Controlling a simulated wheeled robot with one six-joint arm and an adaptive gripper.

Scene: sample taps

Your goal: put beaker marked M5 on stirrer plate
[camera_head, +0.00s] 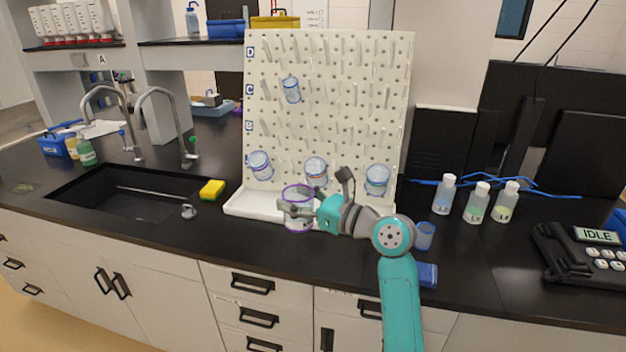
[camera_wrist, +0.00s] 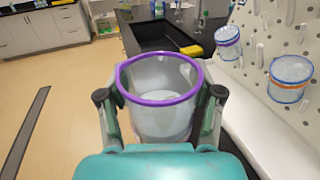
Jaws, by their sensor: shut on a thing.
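My gripper (camera_head: 300,206) is shut on a clear beaker with a purple rim (camera_head: 297,222), held upright in front of the drying rack. In the wrist view the same beaker (camera_wrist: 160,112) sits between the two fingers of my gripper (camera_wrist: 160,100), its open top showing. No M5 mark is readable on it from here. Other beakers with blue rims hang on the rack: a lower left one (camera_head: 260,166), a middle one (camera_head: 316,170), a right one (camera_head: 377,180) and a higher one (camera_head: 291,89). I cannot make out a stirrer plate for certain.
The white pegboard rack (camera_head: 340,100) stands behind my gripper with a tray (camera_head: 240,205) at its foot. A sink (camera_head: 120,190) and yellow sponge (camera_head: 212,190) lie left. Bottles (camera_head: 477,204), a small blue cup (camera_head: 424,236) and a device reading IDLE (camera_head: 590,250) are right.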

